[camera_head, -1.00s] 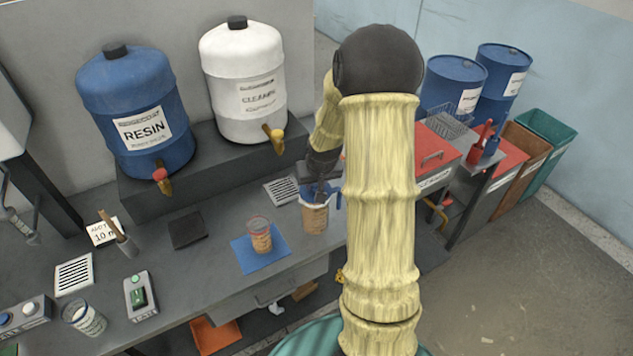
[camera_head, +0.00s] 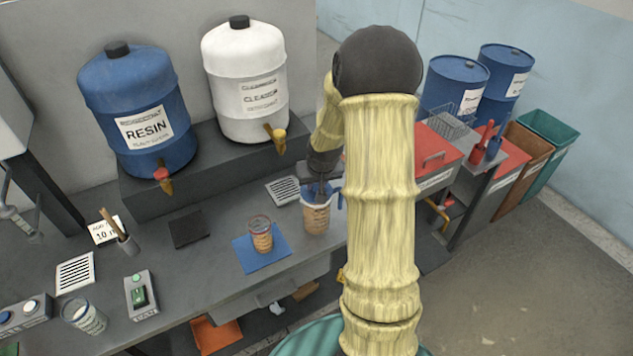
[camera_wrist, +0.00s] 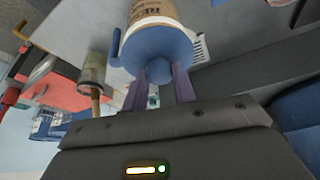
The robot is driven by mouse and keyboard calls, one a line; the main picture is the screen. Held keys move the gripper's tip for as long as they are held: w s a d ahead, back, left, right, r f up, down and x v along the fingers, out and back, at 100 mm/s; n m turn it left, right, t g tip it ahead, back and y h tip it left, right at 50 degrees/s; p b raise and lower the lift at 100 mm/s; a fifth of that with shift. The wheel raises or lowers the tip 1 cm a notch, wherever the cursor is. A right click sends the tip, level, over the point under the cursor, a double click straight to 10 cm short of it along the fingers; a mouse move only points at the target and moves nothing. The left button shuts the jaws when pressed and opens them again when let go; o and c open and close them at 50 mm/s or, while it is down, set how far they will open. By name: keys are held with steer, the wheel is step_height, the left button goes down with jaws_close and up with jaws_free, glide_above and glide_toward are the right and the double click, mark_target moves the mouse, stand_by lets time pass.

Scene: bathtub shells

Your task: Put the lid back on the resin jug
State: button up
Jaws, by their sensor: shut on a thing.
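In the wrist view, the two fingers (camera_wrist: 162,84) are shut on the round knob of the blue lid (camera_wrist: 158,48). The lid lies across the mouth of the jug (camera_wrist: 152,10), close against its rim. I cannot tell whether it is fully seated. My arm hides part of the handle side in the head view.
A cup (camera_head: 261,236) stands on a blue mat (camera_head: 243,262) to the left. The blue resin drum (camera_head: 135,95) and white cleaner drum (camera_head: 243,70) stand on a raised shelf behind. A grey grate (camera_head: 284,190) lies behind the jug. Red bins stand to the right.

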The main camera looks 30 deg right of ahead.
stand_by(0.8)
steer(key=o, duration=1.5)
steer(key=shift+r+p, duration=3.1)
steer(key=shift+r, duration=0.45)
jaws_close()
